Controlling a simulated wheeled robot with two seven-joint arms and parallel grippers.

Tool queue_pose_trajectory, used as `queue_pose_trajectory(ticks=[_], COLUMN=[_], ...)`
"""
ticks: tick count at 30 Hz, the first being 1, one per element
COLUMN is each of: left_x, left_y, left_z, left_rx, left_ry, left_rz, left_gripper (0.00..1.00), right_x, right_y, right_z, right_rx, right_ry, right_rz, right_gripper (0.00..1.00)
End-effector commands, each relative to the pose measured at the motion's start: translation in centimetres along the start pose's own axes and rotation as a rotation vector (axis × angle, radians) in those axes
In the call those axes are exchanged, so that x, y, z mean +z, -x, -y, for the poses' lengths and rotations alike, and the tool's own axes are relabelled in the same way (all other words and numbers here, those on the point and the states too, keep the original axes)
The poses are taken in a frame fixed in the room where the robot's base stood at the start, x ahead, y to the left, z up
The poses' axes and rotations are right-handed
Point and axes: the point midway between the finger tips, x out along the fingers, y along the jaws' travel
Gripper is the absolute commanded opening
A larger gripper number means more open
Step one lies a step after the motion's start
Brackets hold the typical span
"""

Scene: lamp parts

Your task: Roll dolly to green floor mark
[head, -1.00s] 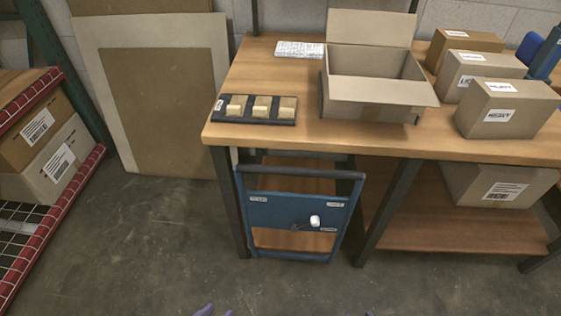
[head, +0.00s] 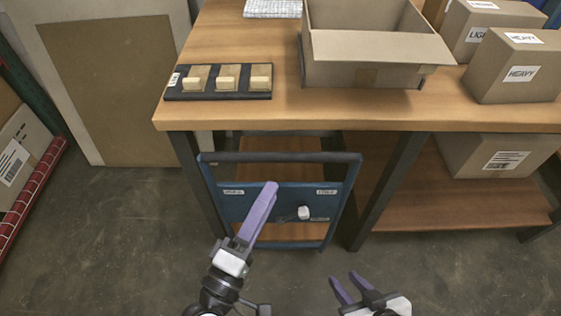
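A blue upright frame with a dark top bar (head: 280,157), which looks like the dolly's handle end, stands in front of the workbench. Its blue panel (head: 235,205) carries small labels and a white knob (head: 304,212). The dolly's lower part cannot be made out. My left gripper (head: 266,190) is raised in front of the panel, with its purple fingers overlapping in this view, so its opening is unclear. My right gripper (head: 345,283) is lower, right of the frame, open with its fingers apart and empty. No green floor mark is in view.
Bare concrete floor (head: 110,240) lies left; a red-edged rack (head: 33,190) stands far left.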

Motion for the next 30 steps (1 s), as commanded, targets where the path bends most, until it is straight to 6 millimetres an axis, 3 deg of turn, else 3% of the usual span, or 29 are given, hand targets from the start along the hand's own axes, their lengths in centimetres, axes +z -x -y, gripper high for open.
queue_pose_trajectory(ticks=[7, 21, 30], left_x=[-1.2, -1.5, -1.5], left_y=[-1.1, -8.9, -10.1], left_z=[0.4, 0.3, 0.4], left_rx=[0.014, 0.013, 0.01], left_ry=[0.057, 0.053, 0.053], left_rz=[-0.052, -0.05, -0.049], left_gripper=[0.37, 0.37, 0.37], right_x=[-0.3, -1.2, -0.7], right_y=[0.0, -0.1, -0.1], right_z=[-0.1, -0.3, -0.3], right_rx=[0.001, 0.005, 0.006], right_ry=[0.0, 0.003, 0.002], right_rz=[-0.007, -0.02, -0.01], right_gripper=[0.31, 0.31, 0.31])
